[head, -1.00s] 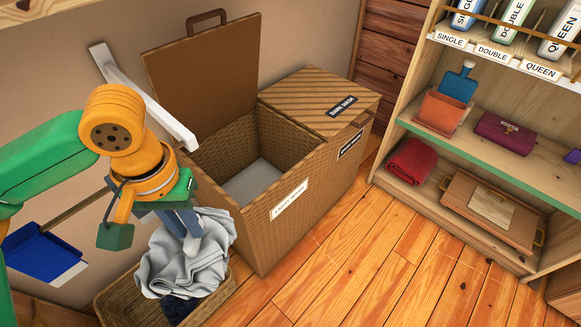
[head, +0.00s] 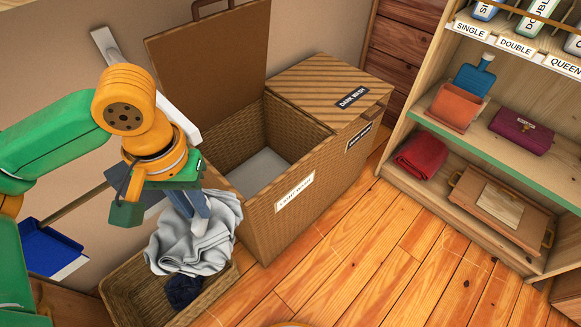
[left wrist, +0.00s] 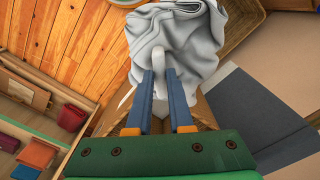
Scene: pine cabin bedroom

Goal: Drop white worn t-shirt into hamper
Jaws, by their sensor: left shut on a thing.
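The white t-shirt (head: 196,243) hangs crumpled from my left gripper (head: 201,222), above the small wicker basket in the head view. My left gripper is shut on the shirt; the left wrist view also shows the shirt (left wrist: 178,40) between the blue fingers (left wrist: 165,82). The hamper (head: 330,190) stands just to the right of the shirt. Its light wash side is open with the lid (head: 208,55) raised, and the inside floor (head: 258,172) looks empty. Its dark wash lid (head: 325,88) is closed. My right gripper is not in view.
A small wicker basket (head: 125,290) below holds a dark cloth (head: 184,290). A blue dustpan (head: 48,248) is at the left. A shelf unit (head: 490,150) with a red cloth (head: 420,153) and boxes stands at the right. The wooden floor between is clear.

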